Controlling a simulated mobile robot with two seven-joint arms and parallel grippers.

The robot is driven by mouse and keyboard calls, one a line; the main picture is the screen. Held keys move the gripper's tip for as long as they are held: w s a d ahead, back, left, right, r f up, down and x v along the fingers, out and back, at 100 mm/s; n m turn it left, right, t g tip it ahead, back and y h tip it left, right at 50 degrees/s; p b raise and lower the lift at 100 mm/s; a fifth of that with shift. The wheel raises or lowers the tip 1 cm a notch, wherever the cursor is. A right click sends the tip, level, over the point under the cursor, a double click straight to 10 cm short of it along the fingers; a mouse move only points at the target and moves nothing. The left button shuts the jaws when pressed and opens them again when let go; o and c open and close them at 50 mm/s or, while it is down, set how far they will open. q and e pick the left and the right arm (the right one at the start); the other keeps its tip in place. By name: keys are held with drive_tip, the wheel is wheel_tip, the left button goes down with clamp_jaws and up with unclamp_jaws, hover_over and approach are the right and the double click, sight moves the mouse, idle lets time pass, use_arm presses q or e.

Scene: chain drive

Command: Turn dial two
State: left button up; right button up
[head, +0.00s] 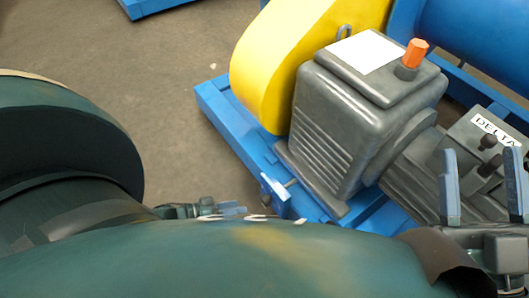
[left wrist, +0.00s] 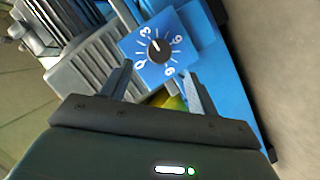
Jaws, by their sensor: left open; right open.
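A dial with a black knob (left wrist: 160,50) sits on a blue square plate with white marks 0, 3, 6 and 9 in the left wrist view. The knob's light pointer line seems to face up-left, near the 3, but it is small. My left gripper (left wrist: 158,70) is open, its two fingers pointing at the dial's lower edge, with nothing between them. In the head view the left gripper (head: 228,210) is partly hidden behind my arm, left of a small blue plate (head: 273,191) seen nearly edge-on. My right gripper (head: 485,187) is open and empty in front of the grey motor.
A grey ribbed gearbox (head: 335,130) with an orange-capped plug (head: 415,53) stands on a blue frame (head: 222,112). A yellow guard (head: 270,55) is behind it. A grey motor labelled DELTA (head: 494,129) is at the right. Bare floor (head: 150,80) lies left of the frame.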

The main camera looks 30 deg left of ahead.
use_arm(q)
drive_tip(key=b+x, duration=0.2)
drive_tip(key=x, duration=0.7)
drive_tip(key=shift+w+d+f+b, duration=0.1)
drive_tip(key=shift+w+d+b, duration=0.15)
drive_tip(key=shift+w+b, duration=0.05)
use_arm(e)
drive_tip(key=r+n+y, duration=0.2)
drive_tip(key=n+y, duration=0.1)
drive_tip(key=r+n+y, duration=0.1)
drive_tip(key=shift+s+d+r+n+y, duration=0.2)
drive_tip(key=shift+s+n+y, duration=0.1)
drive_tip(key=shift+s, duration=0.05)
use_arm(q)
drive_tip(key=c, duration=1)
